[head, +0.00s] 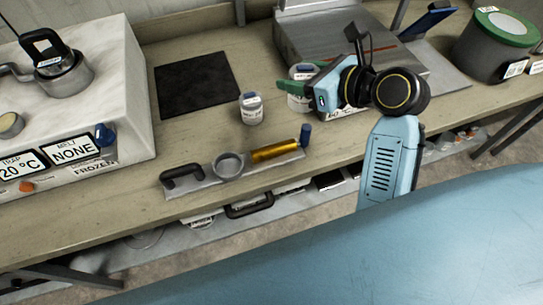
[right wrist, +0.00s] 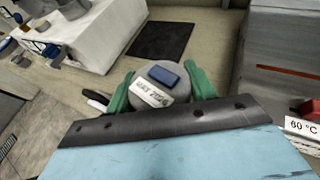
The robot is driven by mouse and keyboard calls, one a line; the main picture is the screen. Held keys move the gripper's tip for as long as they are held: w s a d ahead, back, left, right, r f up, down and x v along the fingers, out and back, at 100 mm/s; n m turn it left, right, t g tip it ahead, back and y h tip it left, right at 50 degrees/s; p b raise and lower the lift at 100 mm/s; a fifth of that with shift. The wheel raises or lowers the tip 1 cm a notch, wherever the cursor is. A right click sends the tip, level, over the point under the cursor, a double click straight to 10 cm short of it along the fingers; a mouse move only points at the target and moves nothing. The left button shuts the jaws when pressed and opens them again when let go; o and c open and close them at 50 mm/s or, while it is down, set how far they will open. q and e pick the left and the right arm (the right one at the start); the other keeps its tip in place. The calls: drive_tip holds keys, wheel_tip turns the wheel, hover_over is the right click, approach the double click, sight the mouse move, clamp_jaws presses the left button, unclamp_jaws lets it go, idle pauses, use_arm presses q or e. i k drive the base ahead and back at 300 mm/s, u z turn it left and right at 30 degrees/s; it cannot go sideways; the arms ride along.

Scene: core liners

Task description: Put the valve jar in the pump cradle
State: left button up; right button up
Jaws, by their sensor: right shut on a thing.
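A whitish jar with a blue block on its lid (head: 302,72) is between the green fingers of my right gripper (head: 295,80). In the right wrist view the gripper (right wrist: 160,87) is shut on this jar (right wrist: 150,93), whose label is partly readable. Its lower part is mostly hidden there. A second, similar jar (head: 252,112) stands upright on the bench to the left. The pump with a round grey open cup (head: 229,165), likely the cradle, sits near the front edge, beside a brass cylinder (head: 275,150). I cannot tell which jar is the valve jar. My left gripper is out of view.
A black mat (head: 196,84) lies behind the pump. A white unit with a pot (head: 65,72) stands at the left. A grey metal box (head: 310,35) stands behind my right gripper, and a green-lidded drum (head: 495,45) at the right. Bare bench lies between mat and pump.

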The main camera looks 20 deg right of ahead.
sight(229, 168)
drive_tip(key=z, duration=1.15)
drive_tip(key=k, duration=0.75)
drive_tip(key=u, duration=1.15)
drive_tip(key=i, duration=0.5)
drive_tip(key=z, duration=0.05)
